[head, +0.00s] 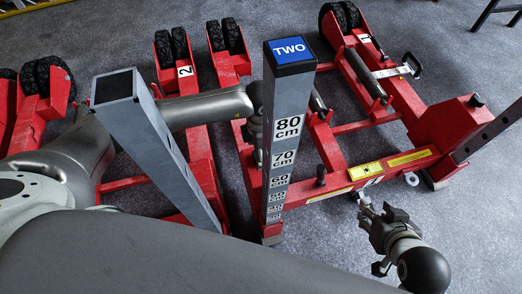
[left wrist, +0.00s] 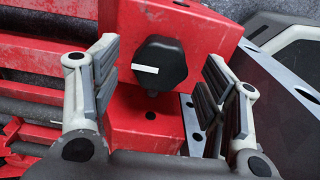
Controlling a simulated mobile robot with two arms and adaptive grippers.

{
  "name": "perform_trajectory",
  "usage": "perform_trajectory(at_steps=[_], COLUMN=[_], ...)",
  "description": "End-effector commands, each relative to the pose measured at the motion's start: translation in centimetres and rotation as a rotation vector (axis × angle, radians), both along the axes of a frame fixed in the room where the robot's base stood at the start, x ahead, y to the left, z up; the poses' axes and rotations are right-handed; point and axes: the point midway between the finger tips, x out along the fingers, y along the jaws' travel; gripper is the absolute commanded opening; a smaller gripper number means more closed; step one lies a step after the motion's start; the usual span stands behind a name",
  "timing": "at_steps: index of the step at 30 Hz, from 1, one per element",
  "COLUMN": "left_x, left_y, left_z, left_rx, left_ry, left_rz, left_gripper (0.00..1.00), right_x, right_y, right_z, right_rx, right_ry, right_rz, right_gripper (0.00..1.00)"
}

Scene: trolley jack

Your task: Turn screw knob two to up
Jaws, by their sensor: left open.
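Screw knob two (left wrist: 160,64) is a black hexagonal knob on a red block in the left wrist view. Its white mark lies nearly horizontal, on the left half of its face. My left gripper (left wrist: 161,60) is open, with one finger on each side of the knob and visible gaps to it. In the head view, the left arm reaches in from the left to behind the grey post labelled TWO (head: 289,50); that post hides most of the gripper and the knob. My right gripper (head: 374,218) is at lower right in the head view; its finger opening is unclear.
Red trolley jack two (head: 185,72) stands at the centre left. Another red jack marked 1 (head: 440,135) at the right carries a similar black knob (head: 477,100). A second grey post (head: 150,150) stands left of the labelled one. Grey floor (head: 470,205) is clear at lower right.

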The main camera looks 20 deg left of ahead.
Motion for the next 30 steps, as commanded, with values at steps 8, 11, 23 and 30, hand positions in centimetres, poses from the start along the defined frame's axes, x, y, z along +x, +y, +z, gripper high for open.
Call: perform_trajectory(at_steps=[8, 11, 23, 30], left_x=[0.2, 0.2, 0.0, 0.0], left_y=[0.0, 0.0, 0.0, 0.0], left_z=[5.9, 7.8, 10.9, 10.9], left_rx=[-0.003, -0.002, 0.000, 0.000], left_ry=[-0.007, -0.006, -0.001, -0.001], left_rz=[-0.002, -0.001, 0.001, 0.000], left_gripper=[0.68, 0.68, 0.68, 0.68], right_x=[0.0, 0.0, 0.0, -0.1], right_y=[0.0, 0.0, 0.0, 0.0], right_z=[0.0, 0.0, 0.0, 0.0], right_rx=[0.000, 0.000, 0.001, 0.001], right_ry=[0.001, 0.001, 0.001, 0.001], right_rz=[0.000, 0.000, 0.001, 0.001], right_gripper=[0.40, 0.40, 0.40, 0.40])
